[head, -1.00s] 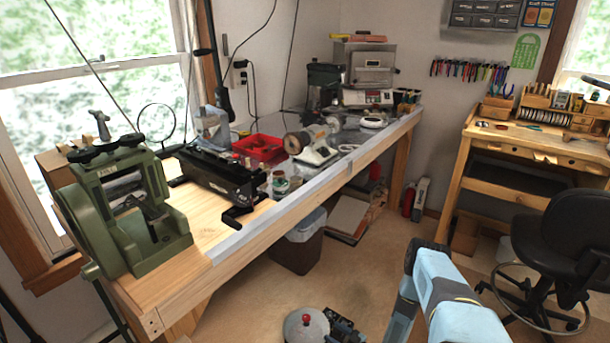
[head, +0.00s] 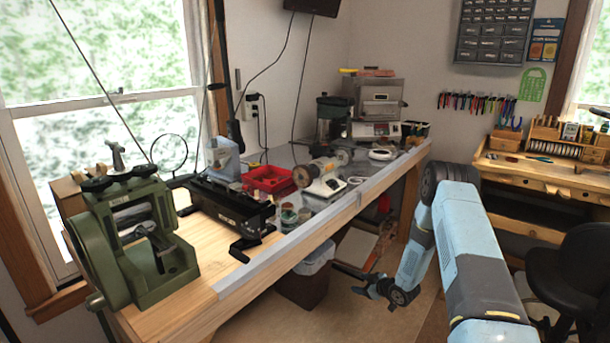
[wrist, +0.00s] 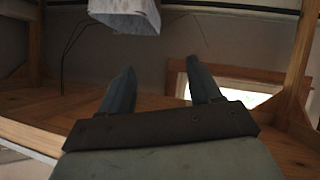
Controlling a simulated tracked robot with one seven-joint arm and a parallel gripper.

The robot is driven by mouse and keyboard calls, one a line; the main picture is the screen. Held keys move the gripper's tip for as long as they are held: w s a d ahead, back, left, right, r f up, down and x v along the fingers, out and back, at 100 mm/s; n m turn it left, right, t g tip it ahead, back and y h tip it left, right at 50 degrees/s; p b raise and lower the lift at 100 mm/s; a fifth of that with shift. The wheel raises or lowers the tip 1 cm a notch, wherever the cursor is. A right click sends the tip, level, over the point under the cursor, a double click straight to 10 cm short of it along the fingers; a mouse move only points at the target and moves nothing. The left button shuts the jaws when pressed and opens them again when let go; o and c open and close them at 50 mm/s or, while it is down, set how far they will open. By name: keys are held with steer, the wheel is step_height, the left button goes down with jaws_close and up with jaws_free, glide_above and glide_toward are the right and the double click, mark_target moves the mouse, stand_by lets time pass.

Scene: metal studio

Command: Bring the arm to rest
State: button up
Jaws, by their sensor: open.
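My gripper (head: 352,280) shows in the head view, low in front of the long workbench, at the end of my blue and grey arm. It points left toward the space under the bench. In the wrist view my gripper (wrist: 162,78) has two dark fingers spread apart, with nothing between them. It is clear of the bench in the head view; the exact gap to the bin cannot be told.
A lined bin (head: 305,280) stands beneath. A black chair (head: 570,270) stands at right.

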steer(key=w+d+r+m+h, duration=0.1)
steer(key=d+r+h, duration=0.1)
steer(key=r, duration=0.9)
steer(key=w+d+r+m+h, duration=0.1)
steer(key=d+r+h, duration=0.15)
steer(key=r, duration=0.95)
steer(key=s+d+r+m+h, duration=0.15)
steer(key=s+r, duration=0.35)
steer(key=r, duration=0.5)
steer(key=s+r+m+h, duration=0.2)
steer(key=s+r, duration=0.3)
steer(key=r, duration=0.5)
steer(key=s+a+r+m+g, duration=0.1)
steer(key=s+r+m, duration=0.1)
steer(key=s+r, duration=0.5)
steer(key=s+a+r+m+g, duration=0.1)
steer(key=s+r, duration=0.1)
steer(key=s, duration=0.9)
steer(key=s+a+r+m+g, duration=0.1)
steer(key=s+r+m, duration=0.1)
steer(key=s+r, duration=0.5)
steer(key=s+a+f+g, duration=0.1)
steer(key=s+a+f, duration=0.1)
steer(key=s, duration=1.3)
steer(key=shift+m, duration=0.35)
